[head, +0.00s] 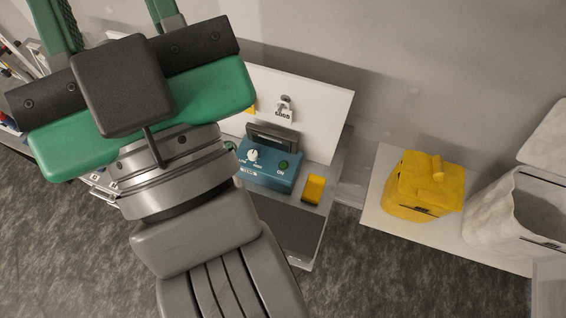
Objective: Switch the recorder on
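A blue box-shaped device (268,172) stands on the bench in the middle of the head view. Its front has a white knob (252,155) and a green button (283,165) marked ON. A dark upright part (272,138) stands at its back. No readable label names it as the recorder. My gripper (112,14) is at the upper left, left of the device and apart from it in the picture. Its two green fingers stand wide apart, with nothing seen between them; their tips are cut off by the frame. My arm hides the bench left of the device.
A white panel (325,105) with a padlock-like fitting (285,108) stands behind the device. A yellow block (314,189) lies at its right. A yellow lidded bin (424,186) and a white lined bin (510,215) stand further right. Some items at far left are partly hidden.

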